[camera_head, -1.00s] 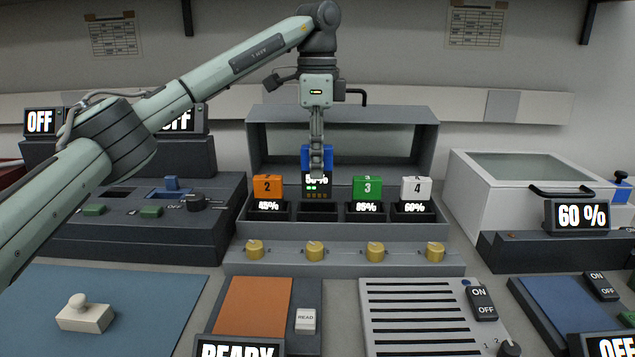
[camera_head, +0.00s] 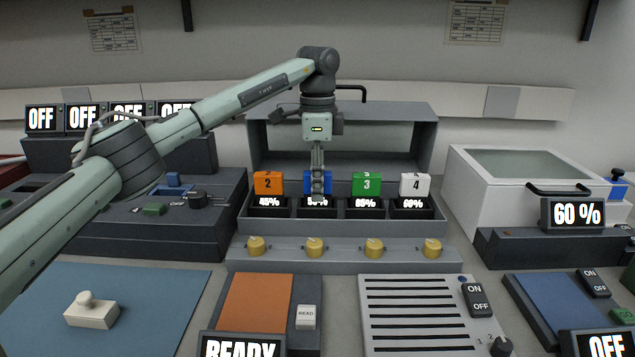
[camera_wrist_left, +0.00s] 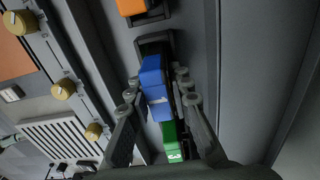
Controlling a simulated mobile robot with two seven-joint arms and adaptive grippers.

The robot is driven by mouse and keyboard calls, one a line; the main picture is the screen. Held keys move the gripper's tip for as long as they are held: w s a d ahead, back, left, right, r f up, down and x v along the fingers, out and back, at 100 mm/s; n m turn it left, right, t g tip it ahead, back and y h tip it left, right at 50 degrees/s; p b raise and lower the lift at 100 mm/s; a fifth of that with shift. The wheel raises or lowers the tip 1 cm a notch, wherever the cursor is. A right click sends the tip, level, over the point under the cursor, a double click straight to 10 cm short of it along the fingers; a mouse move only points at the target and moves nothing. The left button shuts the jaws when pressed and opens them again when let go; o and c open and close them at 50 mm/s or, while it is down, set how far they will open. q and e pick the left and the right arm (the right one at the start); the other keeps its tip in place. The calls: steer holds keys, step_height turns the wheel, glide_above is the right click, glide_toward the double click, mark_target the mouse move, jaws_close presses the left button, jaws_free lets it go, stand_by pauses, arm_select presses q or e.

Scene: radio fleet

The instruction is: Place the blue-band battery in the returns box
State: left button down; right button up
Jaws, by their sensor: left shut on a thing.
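The blue-band battery (camera_head: 307,183) sits in the second slot of the grey charging rack (camera_head: 350,256), its blue top level with its neighbours. My left gripper (camera_head: 318,187) comes down from above and is shut on it. In the left wrist view the blue top (camera_wrist_left: 153,78) lies between the two fingers (camera_wrist_left: 157,95). The fingers partly hide the battery and its percent display in the head view. I cannot pick out a box marked as the returns box. My right gripper is not in view.
Orange (camera_head: 268,184), green (camera_head: 366,184) and white (camera_head: 415,185) batteries stand close beside it in the rack. Yellow knobs (camera_head: 315,247) line the rack's front. A white lidded case (camera_head: 490,195) stands right. A blue mat (camera_head: 150,290) with a small white block lies front left.

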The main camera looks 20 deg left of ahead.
arm_select(q)
steer(key=shift+f, duration=0.15)
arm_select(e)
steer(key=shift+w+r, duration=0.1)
arm_select(q)
steer(key=c, duration=1.4)
jaws_free()
steer(key=shift+o, duration=0.2)
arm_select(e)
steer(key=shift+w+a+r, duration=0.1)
arm_select(q)
steer(key=shift+r, duration=0.3)
step_height(320, 180, up, 3)
steer(key=shift+f, duration=0.15)
step_height(320, 180, up, 8)
steer(key=shift+b, duration=0.3)
steer(key=shift+r, duration=0.55)
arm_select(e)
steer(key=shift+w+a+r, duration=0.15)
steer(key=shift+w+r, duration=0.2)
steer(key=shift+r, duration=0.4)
